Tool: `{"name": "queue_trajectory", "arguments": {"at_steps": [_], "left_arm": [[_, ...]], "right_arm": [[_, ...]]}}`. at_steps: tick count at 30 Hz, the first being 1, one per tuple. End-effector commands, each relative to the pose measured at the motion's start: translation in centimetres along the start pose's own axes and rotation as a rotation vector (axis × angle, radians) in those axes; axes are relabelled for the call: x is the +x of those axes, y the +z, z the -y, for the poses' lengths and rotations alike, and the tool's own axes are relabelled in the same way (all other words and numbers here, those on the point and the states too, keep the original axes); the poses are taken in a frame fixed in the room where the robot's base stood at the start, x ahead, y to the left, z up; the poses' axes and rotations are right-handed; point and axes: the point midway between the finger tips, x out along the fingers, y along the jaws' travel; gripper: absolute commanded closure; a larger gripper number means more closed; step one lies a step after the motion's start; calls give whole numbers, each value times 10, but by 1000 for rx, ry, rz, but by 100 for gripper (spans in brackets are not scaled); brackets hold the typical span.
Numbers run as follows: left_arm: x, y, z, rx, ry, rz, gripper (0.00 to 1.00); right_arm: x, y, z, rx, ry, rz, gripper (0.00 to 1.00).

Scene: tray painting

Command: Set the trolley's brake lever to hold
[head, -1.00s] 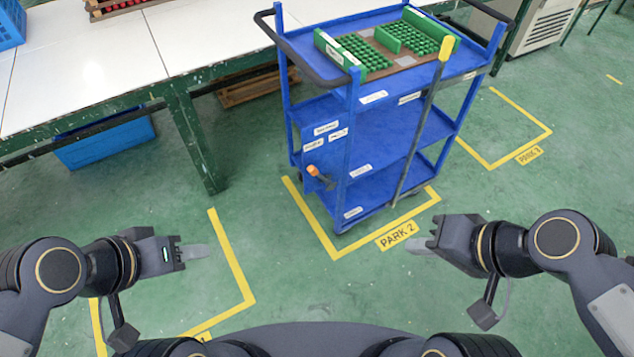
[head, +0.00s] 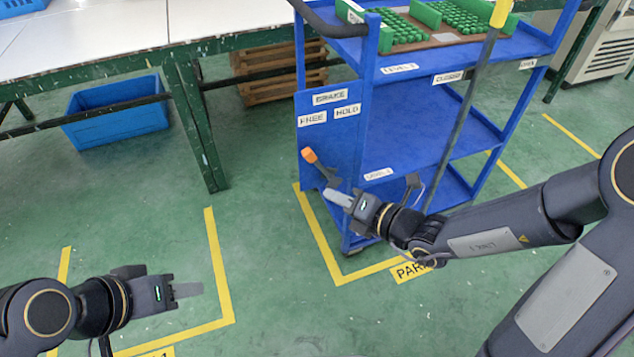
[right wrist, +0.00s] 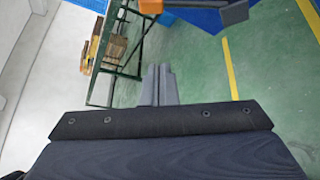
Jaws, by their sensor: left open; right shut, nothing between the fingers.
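The blue trolley (head: 400,118) stands in front of me. Its side panel carries BRAKE, FREE (head: 312,118) and HOLD (head: 347,111) labels. Below them is the brake lever with an orange knob (head: 309,155); it leans up and left, its knob on the FREE side. In the right wrist view the knob (right wrist: 150,6) shows at the top edge. My right gripper (head: 327,194) is shut and empty, its fingertips just below the lever's lower end; contact cannot be told. Its fingers show in the right wrist view (right wrist: 158,72). My left gripper (head: 188,290) is open and empty, away from the trolley.
A table with a green frame (head: 190,120) stands left of the trolley, with a blue crate (head: 115,132) beneath. A dark pole with a yellow top (head: 501,12) stands at the trolley's front. Green trays (head: 428,14) lie on top. The floor between my grippers is clear.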

Motion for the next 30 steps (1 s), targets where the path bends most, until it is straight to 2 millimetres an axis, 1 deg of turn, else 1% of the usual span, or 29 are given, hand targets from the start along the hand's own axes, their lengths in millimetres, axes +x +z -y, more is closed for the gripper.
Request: {"name": "queue_trajectory", "arguments": {"at_steps": [1,3,13,17,20,23,30], "left_arm": [[5,2,2,0,0,0,57],[6,3,3,0,0,0,57],[5,2,2,0,0,-1,57],[8,4,3,0,0,-1,57],[12,6,5,0,0,-1,57],[17,9,8,0,0,0,57],[31,15,14,0,0,0,57]], "right_arm": [[4,-4,10,42,-14,6,100],[6,-4,16,79,-26,15,100],[6,-3,16,92,-31,20,100],[12,-3,17,90,-30,19,100],[24,-4,18,90,-29,18,100],[44,-5,19,89,-27,17,100],[96,-4,21,88,-27,18,100]]}}
